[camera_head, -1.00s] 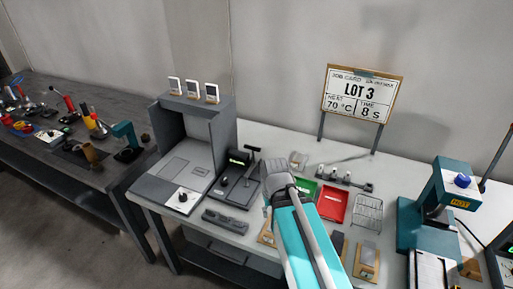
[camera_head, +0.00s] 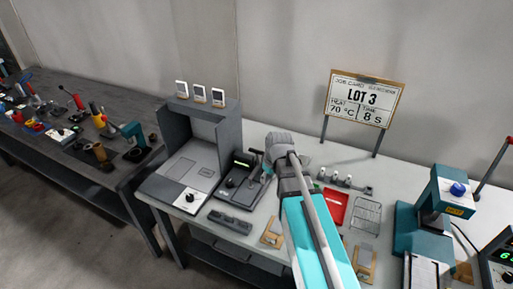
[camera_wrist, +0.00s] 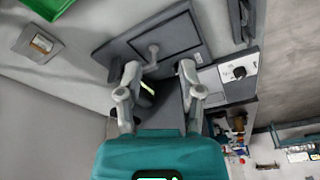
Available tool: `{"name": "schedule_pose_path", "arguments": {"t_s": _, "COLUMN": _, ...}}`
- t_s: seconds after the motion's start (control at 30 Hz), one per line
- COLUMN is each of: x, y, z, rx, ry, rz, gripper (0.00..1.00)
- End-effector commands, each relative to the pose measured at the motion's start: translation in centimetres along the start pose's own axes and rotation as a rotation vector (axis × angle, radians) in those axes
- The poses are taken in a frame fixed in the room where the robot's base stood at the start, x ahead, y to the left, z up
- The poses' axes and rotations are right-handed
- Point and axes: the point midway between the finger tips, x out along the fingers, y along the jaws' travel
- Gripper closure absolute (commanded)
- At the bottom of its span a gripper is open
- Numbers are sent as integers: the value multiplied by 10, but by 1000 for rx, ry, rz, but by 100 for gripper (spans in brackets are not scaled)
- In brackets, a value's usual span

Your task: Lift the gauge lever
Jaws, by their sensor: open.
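The gauge (camera_head: 238,178) is a dark grey unit with a small green-lit display on the white bench, left of my arm. Its lever (camera_head: 256,154) stands up at the right side, partly hidden by my wrist. In the wrist view the grey lever (camera_wrist: 152,55) rises from the dark gauge plate (camera_wrist: 165,38). My gripper (camera_wrist: 158,70) is open, with one finger on each side of the lever. The lever appears nearer the left finger; I cannot tell whether they touch.
A grey booth (camera_head: 212,130) with a dial panel stands left of the gauge. A red tray (camera_head: 335,207), a wire rack (camera_head: 366,215) and a teal press (camera_head: 440,215) are to the right. A dark block (camera_head: 230,221) lies in front.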

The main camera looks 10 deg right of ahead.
Motion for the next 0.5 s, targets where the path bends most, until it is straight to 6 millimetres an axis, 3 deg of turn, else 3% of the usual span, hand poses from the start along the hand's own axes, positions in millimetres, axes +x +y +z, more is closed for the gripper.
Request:
{"name": "schedule_pose_path", "arguments": {"t_s": 0.03, "x": -17, "y": 14, "z": -24, "rx": -59, "ry": 28, "rz": 0, "gripper": 52}}
{"name": "schedule_pose_path", "arguments": {"t_s": 0.2, "x": -40, "y": 44, "z": -72, "rx": -272, "ry": 125, "rz": 18, "gripper": 52}}
{"name": "schedule_pose_path", "arguments": {"t_s": 0.33, "x": -53, "y": 62, "z": -98, "rx": -395, "ry": 178, "rz": 39, "gripper": 52}}
{"name": "schedule_pose_path", "arguments": {"t_s": 0.5, "x": -62, "y": 75, "z": -115, "rx": -486, "ry": 215, "rz": 62, "gripper": 52}}
